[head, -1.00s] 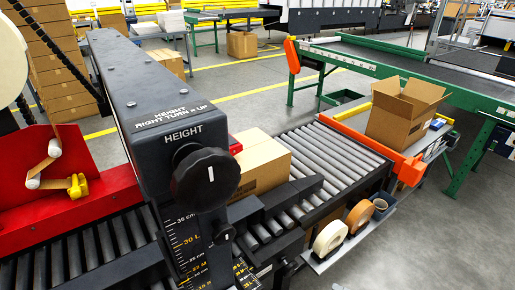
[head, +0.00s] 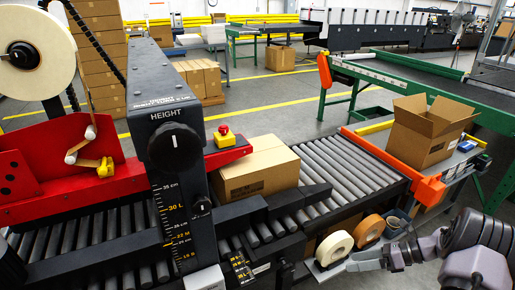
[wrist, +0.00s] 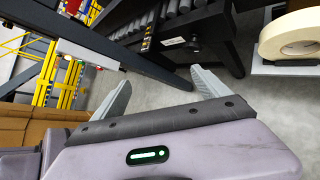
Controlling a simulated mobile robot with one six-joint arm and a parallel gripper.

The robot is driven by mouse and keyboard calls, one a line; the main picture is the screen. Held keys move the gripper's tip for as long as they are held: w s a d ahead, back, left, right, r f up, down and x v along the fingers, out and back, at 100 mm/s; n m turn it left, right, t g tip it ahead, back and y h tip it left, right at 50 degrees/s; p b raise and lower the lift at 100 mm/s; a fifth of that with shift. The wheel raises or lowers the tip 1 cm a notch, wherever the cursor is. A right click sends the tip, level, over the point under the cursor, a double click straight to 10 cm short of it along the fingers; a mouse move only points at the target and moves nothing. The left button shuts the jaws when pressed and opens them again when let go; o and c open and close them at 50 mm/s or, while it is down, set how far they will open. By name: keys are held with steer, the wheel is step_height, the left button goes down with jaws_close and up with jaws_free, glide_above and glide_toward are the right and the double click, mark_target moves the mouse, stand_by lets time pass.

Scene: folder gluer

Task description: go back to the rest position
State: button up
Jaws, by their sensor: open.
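My gripper (wrist: 160,97) shows in the wrist view with its two grey fingers spread apart and nothing between them. Grey floor and a dark machine frame lie beyond the fingers. In the head view my arm comes in at the lower right, and my gripper (head: 352,263) is low beside the tape rolls, in front of the machine. Whether it touches anything there is hard to tell.
A cream tape roll (head: 334,248) and an orange-brown roll (head: 369,230) stand on a low shelf by the gripper. A closed carton (head: 258,172) sits on the roller conveyor (head: 345,165). An open carton (head: 430,130) stands at right. The height column (head: 178,150) rises at left.

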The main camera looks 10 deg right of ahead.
steer(key=s+a+r+n+g+h, duration=0.1)
steer(key=s+a+r+n+h, duration=0.15)
steer(key=a+r+n, duration=0.6)
steer(key=s+a+r+n+g+h, duration=0.1)
steer(key=a+r+n+h, duration=0.2)
steer(key=a+r, duration=0.55)
steer(key=s+a+r+n+t+h, duration=0.2)
steer(key=s+a+r+n, duration=0.2)
steer(key=s+n, duration=0.3)
steer(key=s+a+r+n+t+h, duration=0.1)
steer(key=s+a+r+n, duration=0.3)
steer(key=s, duration=0.6)
steer(key=r+n+t, duration=0.1)
steer(key=r+n, duration=0.1)
steer(key=n, duration=0.1)
steer(key=shift+s+a+h, duration=0.2)
steer(key=shift+s+h, duration=0.05)
steer(key=shift+h, duration=0.1)
